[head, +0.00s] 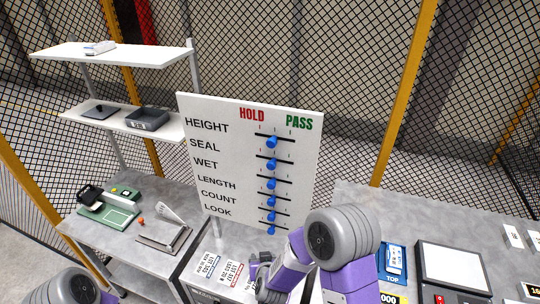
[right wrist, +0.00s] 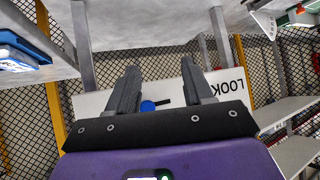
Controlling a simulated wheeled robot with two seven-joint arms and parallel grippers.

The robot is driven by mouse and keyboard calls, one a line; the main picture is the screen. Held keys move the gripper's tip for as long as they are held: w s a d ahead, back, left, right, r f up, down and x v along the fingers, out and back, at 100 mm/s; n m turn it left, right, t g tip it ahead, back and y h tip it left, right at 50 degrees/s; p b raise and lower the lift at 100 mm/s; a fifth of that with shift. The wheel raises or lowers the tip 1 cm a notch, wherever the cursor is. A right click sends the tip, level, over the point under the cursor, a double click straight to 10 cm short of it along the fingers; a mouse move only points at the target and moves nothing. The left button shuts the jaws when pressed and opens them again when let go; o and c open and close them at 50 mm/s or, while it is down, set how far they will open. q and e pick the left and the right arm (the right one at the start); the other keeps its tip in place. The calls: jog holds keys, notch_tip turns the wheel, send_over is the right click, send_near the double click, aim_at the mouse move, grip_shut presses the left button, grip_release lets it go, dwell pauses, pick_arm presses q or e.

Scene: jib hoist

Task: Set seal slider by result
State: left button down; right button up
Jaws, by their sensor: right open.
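A white board (head: 212,111) stands upright on the bench with rows HEIGHT, SEAL, WET, LENGTH, COUNT and LOOK, under HOLD at left and PASS at right. The blue SEAL slider knob (head: 272,163) is second from the top, near the middle of its track. The other knobs also sit near mid-track. My right gripper (head: 262,270) is low in front of the board, below the LOOK row. In the right wrist view its fingers (right wrist: 162,68) are apart and empty, with a blue knob (right wrist: 148,106) showing between them, apart from both. My left gripper is out of view.
Printed cards (head: 231,272) lie on the bench below the board. A metal plate device (head: 165,236) and a green device (head: 107,212) are at left. A white-topped box (head: 451,267) and a blue device (head: 392,260) are at right. Shelves (head: 112,53) stand behind left.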

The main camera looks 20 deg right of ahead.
jog(key=w+a+r+m+t+h, duration=0.1)
jog(key=w+r+t+h, duration=0.25)
jog(key=r, duration=1.25)
jog(key=m+t+h+p, duration=0.1)
jog(key=m+h+p, duration=0.1)
jog(key=m+h, duration=0.3)
send_near(271, 165)
jog(key=w+d+n, duration=0.1)
jog(key=w, duration=0.1)
jog(key=shift+h, duration=0.35)
jog(key=x, duration=0.3)
jog(key=p+x, duration=0.1)
jog(key=x, duration=0.3)
jog(key=shift+a+f, duration=0.1)
jog(key=shift+f, duration=0.15)
grip_shut()
